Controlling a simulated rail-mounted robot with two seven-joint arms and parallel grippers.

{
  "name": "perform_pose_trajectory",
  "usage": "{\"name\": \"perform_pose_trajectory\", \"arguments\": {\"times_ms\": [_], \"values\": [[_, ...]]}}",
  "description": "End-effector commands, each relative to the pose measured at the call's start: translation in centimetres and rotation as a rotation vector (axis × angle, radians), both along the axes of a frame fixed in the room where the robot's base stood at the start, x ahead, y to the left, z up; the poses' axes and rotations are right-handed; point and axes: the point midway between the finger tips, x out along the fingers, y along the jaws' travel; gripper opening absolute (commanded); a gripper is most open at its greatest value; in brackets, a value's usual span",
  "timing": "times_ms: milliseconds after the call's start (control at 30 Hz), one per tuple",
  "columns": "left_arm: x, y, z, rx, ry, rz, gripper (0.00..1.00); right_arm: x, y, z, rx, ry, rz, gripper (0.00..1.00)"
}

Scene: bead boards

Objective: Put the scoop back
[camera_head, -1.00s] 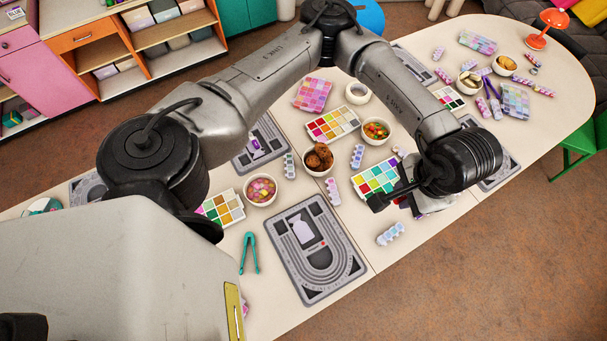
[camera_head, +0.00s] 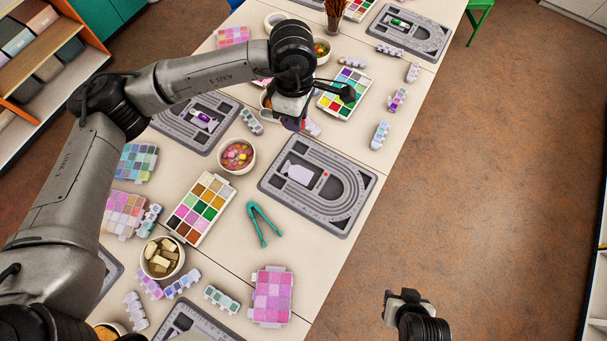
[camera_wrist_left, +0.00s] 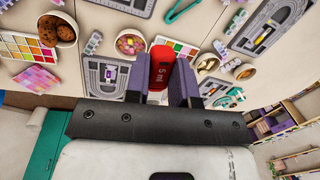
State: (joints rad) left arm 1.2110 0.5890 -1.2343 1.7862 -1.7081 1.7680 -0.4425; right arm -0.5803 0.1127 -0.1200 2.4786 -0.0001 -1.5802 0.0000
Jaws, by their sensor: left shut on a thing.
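Another board (camera_head: 172,123) carries a purple-and-white item (camera_head: 204,119). My right gripper (camera_head: 405,296) hangs over the floor at the lower right, its fingers unclear.
A bowl of colourful beads (camera_head: 237,156), teal tweezers (camera_head: 264,224), a brown-green palette (camera_head: 201,209) and a pink bead box (camera_head: 271,297) stand around the middle board. A bright palette (camera_head: 345,95) is beyond the left gripper. Table is bare around the tweezers.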

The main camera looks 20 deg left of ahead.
Motion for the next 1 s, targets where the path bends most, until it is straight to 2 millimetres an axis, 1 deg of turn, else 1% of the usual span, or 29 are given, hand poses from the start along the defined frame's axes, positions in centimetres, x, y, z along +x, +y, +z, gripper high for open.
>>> {"name": "perform_pose_trajectory", "arguments": {"times_ms": [33,267,300,467,600,800,900,1000], "values": [[0.7,-0.7,-2.9,-0.001,0.003,0.134,0.02,0.1,0.0,-2.5,-0.001,-0.002,0.001,0.43],[3.5,-3.0,-9.9,0.009,0.010,0.778,0.02,0.1,-0.2,-7.7,-0.008,-0.004,0.005,0.43],[4.0,-3.3,-11.1,0.012,0.011,0.890,0.02,0.1,-0.3,-8.6,-0.010,-0.003,0.005,0.43],[5.5,-4.7,-16.1,0.016,0.019,1.334,0.02,0.1,-0.4,-12.2,-0.012,-0.004,0.007,0.43],[6.7,-5.8,-20.7,0.020,0.027,1.719,0.02,0.1,-0.4,-15.4,-0.012,-0.004,0.007,0.43],[7.8,-7.1,-26.9,0.021,0.042,2.232,0.02,0.0,-0.3,-19.4,-0.009,-0.002,0.006,0.43],[8.2,-7.6,-29.5,0.017,0.048,2.449,0.02,0.0,-0.2,-21.0,-0.007,-0.002,0.005,0.43],[8.4,-8.0,-31.6,0.014,0.055,2.626,0.02,0.0,-0.1,-22.2,-0.004,-0.002,0.004,0.43]]}}
